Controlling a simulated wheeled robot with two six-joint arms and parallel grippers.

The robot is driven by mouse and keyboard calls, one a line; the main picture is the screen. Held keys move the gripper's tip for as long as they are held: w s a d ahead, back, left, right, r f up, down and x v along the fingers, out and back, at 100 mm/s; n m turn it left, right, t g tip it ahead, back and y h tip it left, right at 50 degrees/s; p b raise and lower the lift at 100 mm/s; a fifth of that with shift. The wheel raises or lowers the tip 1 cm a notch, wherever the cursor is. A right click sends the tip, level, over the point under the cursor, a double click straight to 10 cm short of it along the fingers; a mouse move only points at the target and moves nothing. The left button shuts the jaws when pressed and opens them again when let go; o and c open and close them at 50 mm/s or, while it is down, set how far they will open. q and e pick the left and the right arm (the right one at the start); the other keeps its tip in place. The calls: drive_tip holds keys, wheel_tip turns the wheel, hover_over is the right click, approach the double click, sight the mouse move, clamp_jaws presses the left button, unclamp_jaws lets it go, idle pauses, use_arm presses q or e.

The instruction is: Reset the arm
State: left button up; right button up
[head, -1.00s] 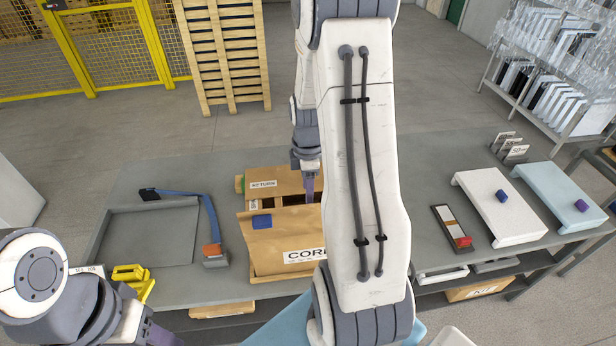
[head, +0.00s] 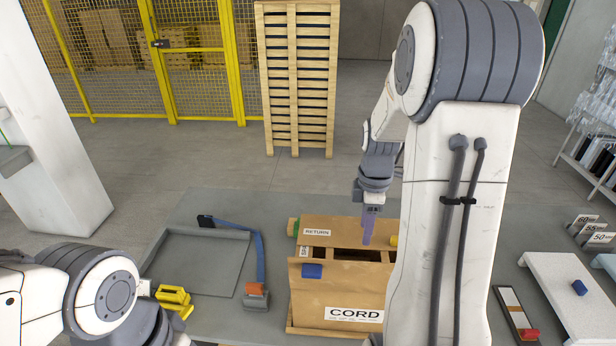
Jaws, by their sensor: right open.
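The grey table (head: 205,200) carries a shallow grey tray (head: 190,262), a blue-handled tool (head: 262,262) and a yellow tool (head: 174,298).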

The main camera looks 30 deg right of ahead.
drive_tip(key=s+a+m+b, duration=0.2)
drive_tip(key=a+b, duration=0.1)
drive_tip(key=a, duration=1.6)
drive_tip(key=s+a+m+y+b, duration=0.1)
drive_tip(key=s+a+m+b, duration=0.1)
drive_tip(key=s+a, duration=1)
drive_tip(key=shift+s+f, duration=0.15)
drive_tip(key=shift+s, duration=1)
